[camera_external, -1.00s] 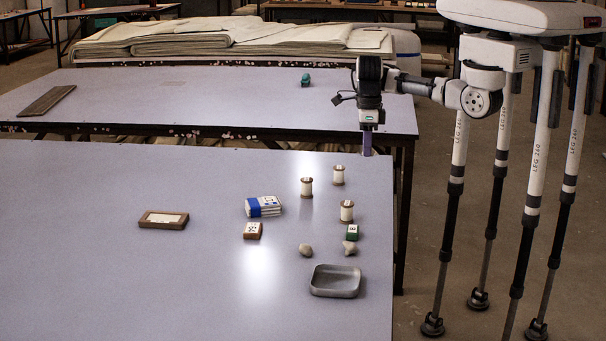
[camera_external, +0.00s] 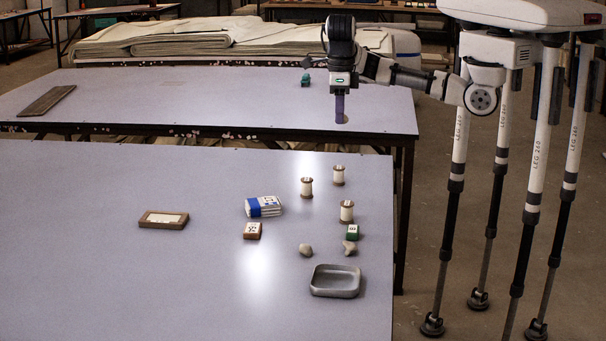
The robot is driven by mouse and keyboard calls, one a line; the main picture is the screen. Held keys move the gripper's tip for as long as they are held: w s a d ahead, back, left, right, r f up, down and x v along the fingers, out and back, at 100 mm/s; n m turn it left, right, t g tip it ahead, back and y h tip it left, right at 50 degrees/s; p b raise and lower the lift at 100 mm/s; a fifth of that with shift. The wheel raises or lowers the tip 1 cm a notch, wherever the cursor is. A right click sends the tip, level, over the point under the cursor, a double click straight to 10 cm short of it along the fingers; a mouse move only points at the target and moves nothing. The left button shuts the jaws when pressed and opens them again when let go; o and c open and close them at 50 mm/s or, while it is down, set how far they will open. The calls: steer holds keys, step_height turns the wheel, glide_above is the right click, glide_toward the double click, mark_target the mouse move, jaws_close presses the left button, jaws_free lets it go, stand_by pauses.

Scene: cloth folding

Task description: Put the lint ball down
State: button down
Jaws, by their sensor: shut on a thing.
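My gripper (camera_external: 340,118) hangs pointing down, above the far right part of the near table. Its purple fingers are shut on a small pale thing, the lint ball (camera_external: 343,122), of which only a little shows at the fingertips. The ball is held in the air, clear of the table top. Two grey-beige lumps lie apart from it on the near table, one rounded (camera_external: 306,250) and one more uneven (camera_external: 350,248). An empty grey tray (camera_external: 335,292) with a low rim lies in front of them.
Several thread spools (camera_external: 346,211) stand at the right of the near table (camera_external: 90,250). The left of the table is clear.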

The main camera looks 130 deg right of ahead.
steer(key=w+a+r+p, duration=0.1)
steer(key=w+a+r, duration=0.15)
steer(key=w, duration=0.45)
steer(key=w+a+r, duration=0.1)
steer(key=w+a, duration=0.2)
steer(key=w, duration=0.3)
steer(key=p, duration=0.2)
glide_above(326, 278)
steer(key=d, duration=0.3)
steer(key=shift+m, duration=0.4)
steer(key=f, duration=0.5)
steer(key=shift+w+a+f, duration=0.1)
steer(key=shift+w+f, duration=0.1)
steer(key=shift+f, duration=0.1)
steer(key=shift+a, duration=0.15)
steer(key=f, duration=0.7)
steer(key=a+f, duration=0.1)
steer(key=f, duration=0.6)
steer(key=a+f, duration=0.1)
steer(key=f, duration=0.6)
steer(key=shift+s+a+f+p, duration=0.15)
steer(key=shift+s+f+p, duration=0.05)
steer(key=shift+f+p, duration=0.1)
steer(key=shift+f, duration=0.15)
